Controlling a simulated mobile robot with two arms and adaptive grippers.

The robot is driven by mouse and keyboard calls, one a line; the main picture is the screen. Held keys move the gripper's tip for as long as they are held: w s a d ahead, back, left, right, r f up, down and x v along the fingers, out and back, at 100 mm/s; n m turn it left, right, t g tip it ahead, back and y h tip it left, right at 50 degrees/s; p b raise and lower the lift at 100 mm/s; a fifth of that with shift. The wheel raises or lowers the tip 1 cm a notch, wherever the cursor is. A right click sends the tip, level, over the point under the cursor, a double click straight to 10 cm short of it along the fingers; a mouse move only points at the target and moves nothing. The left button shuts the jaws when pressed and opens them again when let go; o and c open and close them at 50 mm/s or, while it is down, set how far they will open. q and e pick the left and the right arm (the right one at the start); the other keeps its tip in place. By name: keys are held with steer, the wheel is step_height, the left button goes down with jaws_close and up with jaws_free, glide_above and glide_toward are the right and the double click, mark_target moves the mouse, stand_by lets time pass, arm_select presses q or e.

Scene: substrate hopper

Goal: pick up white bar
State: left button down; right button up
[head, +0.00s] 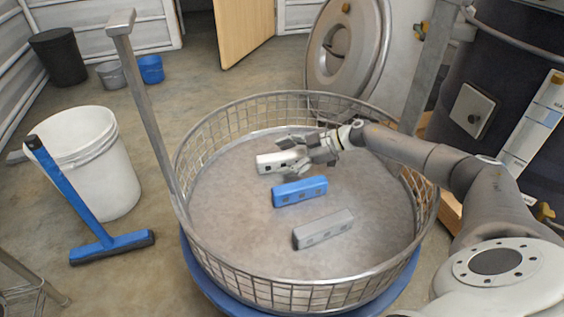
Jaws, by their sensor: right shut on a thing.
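The white bar (270,162) is a short block with dark square marks on its side, at the far part of the round wire basket (305,299). My right gripper (290,155) reaches in from the right and is shut on the right end of the white bar. The gripper covers that end. I cannot tell whether the bar touches the basket floor. A blue bar (299,191) lies just in front of it, and a grey bar (323,229) lies nearer still. My left gripper is not in view.
The basket's mesh wall rings the bars, with a metal post (146,110) at its left and another (428,70) at its right rear. A white bucket (108,165) and a blue squeegee (78,208) stand at left. The basket floor's left side is clear.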

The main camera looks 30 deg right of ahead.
steer(key=shift+f, duration=0.15)
steer(key=c, duration=1.4)
